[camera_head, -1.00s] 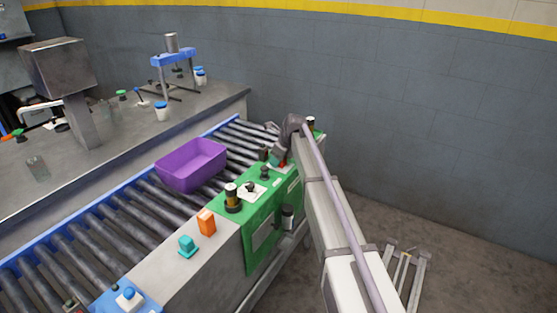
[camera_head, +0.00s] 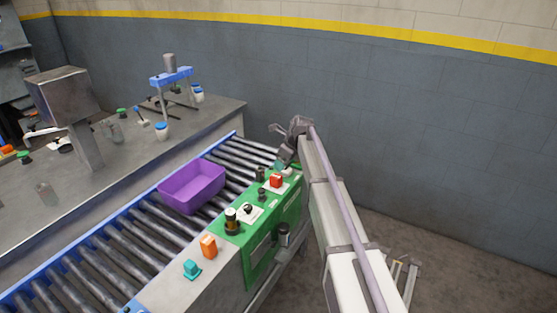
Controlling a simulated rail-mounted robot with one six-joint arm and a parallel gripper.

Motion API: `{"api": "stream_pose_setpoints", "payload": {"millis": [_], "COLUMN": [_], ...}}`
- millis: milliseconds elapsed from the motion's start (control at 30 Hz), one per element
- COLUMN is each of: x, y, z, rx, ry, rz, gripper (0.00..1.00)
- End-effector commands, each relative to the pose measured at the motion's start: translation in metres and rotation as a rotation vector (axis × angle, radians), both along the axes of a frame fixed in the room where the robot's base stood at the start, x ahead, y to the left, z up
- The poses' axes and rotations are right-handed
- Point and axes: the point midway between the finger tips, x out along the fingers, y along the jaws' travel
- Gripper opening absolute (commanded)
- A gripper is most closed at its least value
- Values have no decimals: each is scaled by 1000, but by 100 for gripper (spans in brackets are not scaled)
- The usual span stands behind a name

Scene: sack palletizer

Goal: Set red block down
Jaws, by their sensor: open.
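The red block (camera_head: 277,181) rests on a pale plate on top of the green control panel (camera_head: 228,232), near its far end. My gripper (camera_head: 279,142) is up and beyond the block, apart from it, with its fingers spread and nothing seen between them. The fingers look small and dark, and part of the gripper is hidden by my own wrist.
A purple bin (camera_head: 190,190) sits on the roller conveyor (camera_head: 120,243) left of the panel. An orange block (camera_head: 208,246) and a teal block (camera_head: 192,269) stand on the grey ledge in front. Black knobs rise from the panel beside the red block.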

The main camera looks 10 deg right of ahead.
Motion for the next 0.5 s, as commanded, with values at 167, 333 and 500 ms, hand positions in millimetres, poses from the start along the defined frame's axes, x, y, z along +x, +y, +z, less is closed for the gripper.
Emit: {"api": "stream_pose_setpoints", "payload": {"millis": [167,333,500], "x": [-3,-62,-215], "y": [-3,6,19], "z": [9,4,-2], "rx": [-1,-98,-327], "ry": [0,-42,-126], "rz": [2,262,1044], "gripper": [63,63,63]}}
